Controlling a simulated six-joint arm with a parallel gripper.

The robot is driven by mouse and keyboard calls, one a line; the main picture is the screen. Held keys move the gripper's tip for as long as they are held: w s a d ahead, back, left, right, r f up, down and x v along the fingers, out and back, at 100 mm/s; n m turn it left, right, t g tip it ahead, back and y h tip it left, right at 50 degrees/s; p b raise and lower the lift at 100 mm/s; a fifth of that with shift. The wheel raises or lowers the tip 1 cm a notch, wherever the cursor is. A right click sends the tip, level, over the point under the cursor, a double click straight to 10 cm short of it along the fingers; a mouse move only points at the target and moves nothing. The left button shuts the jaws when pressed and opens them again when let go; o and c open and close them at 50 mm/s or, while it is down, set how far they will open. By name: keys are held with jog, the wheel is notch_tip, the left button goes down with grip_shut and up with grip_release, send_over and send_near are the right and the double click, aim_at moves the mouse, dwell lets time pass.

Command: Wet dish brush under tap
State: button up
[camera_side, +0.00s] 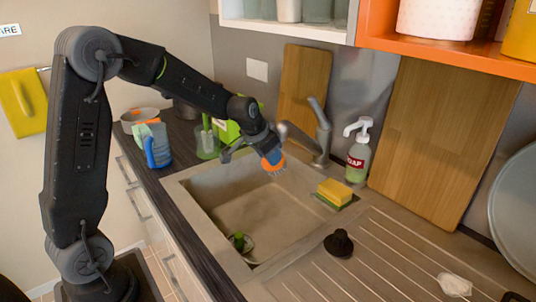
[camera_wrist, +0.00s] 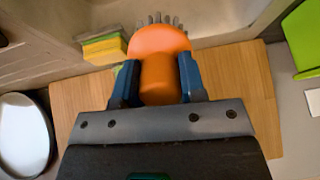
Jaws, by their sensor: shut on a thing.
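My gripper (camera_wrist: 158,88) is shut on an orange dish brush (camera_wrist: 158,42), with a blue finger on each side of its handle. In the side view the brush (camera_side: 273,163) hangs over the far part of the sink, bristles pointing down. My gripper (camera_side: 268,152) is just left of the grey tap (camera_side: 321,130), whose spout reaches toward it. I cannot tell whether the brush is directly under the spout. No water stream can be made out. The sink (camera_side: 235,205) looks empty except near its drain.
A yellow and green sponge (camera_side: 334,193) and a soap bottle (camera_side: 358,155) stand right of the tap. A black plug (camera_side: 339,243) lies on the drainboard (camera_side: 395,255). A green thing (camera_side: 239,241) sits in the sink's front corner. A blue bottle (camera_side: 157,147) stands at left.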

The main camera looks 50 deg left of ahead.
jog(key=shift+s, duration=0.1)
jog(key=s+d, duration=0.1)
jog(key=s, duration=0.6)
jog(key=shift+s, duration=0.4)
jog(key=shift+d, duration=0.1)
dwell(1.4)
jog(key=s+r, duration=0.4)
jog(key=s, duration=0.1)
jog(key=shift+d, duration=0.4)
jog(key=shift+w, duration=0.15)
